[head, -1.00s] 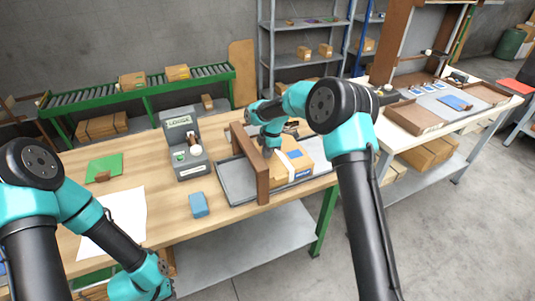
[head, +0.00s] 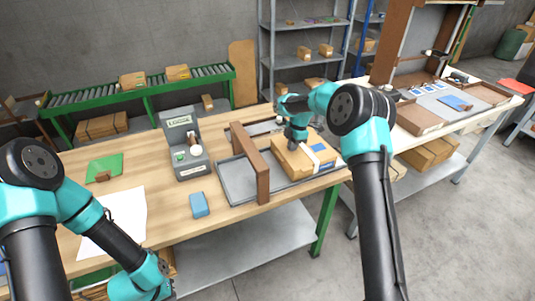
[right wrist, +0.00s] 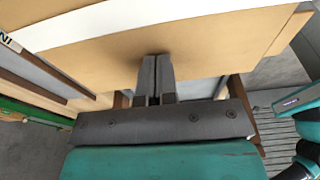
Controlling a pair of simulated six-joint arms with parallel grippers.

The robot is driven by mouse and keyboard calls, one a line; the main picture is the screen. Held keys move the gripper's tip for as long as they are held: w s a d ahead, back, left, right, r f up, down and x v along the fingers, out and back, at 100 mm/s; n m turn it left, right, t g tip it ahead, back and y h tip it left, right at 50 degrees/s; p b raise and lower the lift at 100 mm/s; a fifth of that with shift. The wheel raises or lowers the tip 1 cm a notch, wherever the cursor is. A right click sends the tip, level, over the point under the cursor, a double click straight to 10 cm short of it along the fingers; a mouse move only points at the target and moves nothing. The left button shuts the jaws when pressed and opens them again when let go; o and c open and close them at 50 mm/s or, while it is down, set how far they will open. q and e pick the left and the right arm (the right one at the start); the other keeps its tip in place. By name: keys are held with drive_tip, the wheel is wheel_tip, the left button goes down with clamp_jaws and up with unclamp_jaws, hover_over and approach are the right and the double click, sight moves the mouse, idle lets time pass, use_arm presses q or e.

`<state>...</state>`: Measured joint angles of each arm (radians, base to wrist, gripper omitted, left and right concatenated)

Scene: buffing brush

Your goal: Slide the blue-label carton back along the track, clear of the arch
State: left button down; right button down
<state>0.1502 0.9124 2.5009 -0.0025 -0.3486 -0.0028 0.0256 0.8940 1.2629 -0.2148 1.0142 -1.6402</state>
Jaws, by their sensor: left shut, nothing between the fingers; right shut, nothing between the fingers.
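In the head view a narrow gap seems to show between carton and arch. My right gripper (head: 293,143) is shut and empty, at the carton's left part; contact is unclear. In the right wrist view its closed fingers (right wrist: 157,72) overlap the carton's face (right wrist: 210,50). My left gripper (head: 166,286) is shut and empty at the bottom edge, far from the track.
A grey machine (head: 183,145) stands left of the arch. The bench's right edge is close beyond the track.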

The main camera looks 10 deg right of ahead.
drive_tip(key=shift+s+d+f, duration=0.1)
drive_tip(key=shift+s+f, duration=0.1)
drive_tip(key=shift+f, duration=0.2)
drive_tip(key=shift+w+r, duration=0.1)
drive_tip(key=shift+r, duration=0.65)
drive_tip(key=shift+r, duration=0.1)
